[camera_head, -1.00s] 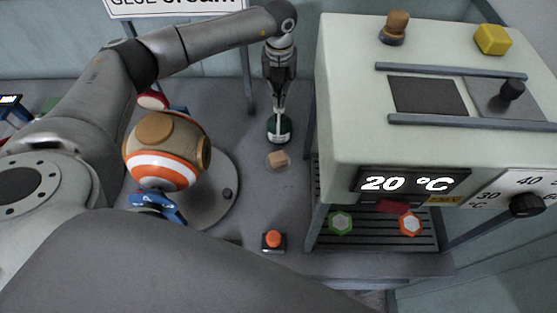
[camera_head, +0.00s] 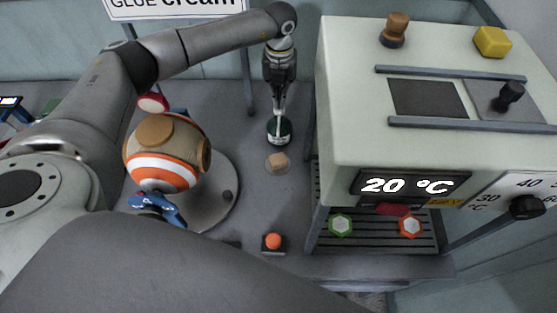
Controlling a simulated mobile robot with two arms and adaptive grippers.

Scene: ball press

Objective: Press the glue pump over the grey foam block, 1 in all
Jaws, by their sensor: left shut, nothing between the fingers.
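The glue pump is a dark green round container (camera_head: 286,133) with a pale stem in the middle of the head view. My left gripper (camera_head: 280,112) points down at the top of the pump, with its fingers shut and nothing between them. Whether the fingertips touch the pump top cannot be told. A small block (camera_head: 278,161) lies on a grey round pad just in front of the pump; it looks tan rather than grey. The pump's outlet is not clear to see. My right gripper is not in view.
A big white oven-like housing (camera_head: 340,120) reading 20 °C stands close on the right. A tan, orange and white ball (camera_head: 160,172) stands on a round grey plate (camera_head: 222,170) at left. An orange button (camera_head: 273,241) sits in front.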

